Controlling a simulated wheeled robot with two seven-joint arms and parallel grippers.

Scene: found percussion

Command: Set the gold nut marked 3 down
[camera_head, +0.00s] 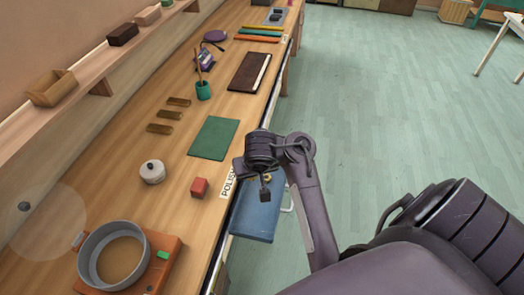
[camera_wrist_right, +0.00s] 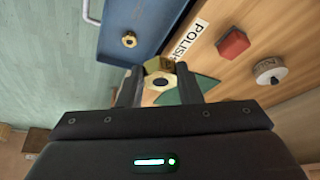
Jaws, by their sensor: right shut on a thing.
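My right gripper (camera_wrist_right: 158,84) is shut on a gold nut (camera_wrist_right: 153,67), held between the fingertips in the right wrist view. A dark mark shows on its side, but I cannot read it. A second, smaller-looking gold nut (camera_wrist_right: 129,39) lies in the blue open drawer (camera_wrist_right: 150,18). In the head view my right gripper (camera_head: 265,192) is above the blue drawer (camera_head: 256,222), by the bench's front edge; a small gold spot shows beside it, and I cannot tell which nut it is. My left gripper is not in view.
A POLISH label (camera_head: 228,182) is on the bench edge. Near it stand a red block (camera_head: 199,187), a white lidded pot (camera_head: 152,172) and a green mat (camera_head: 214,138). A round grey-rimmed pan (camera_head: 88,265) on an orange base is at the near left.

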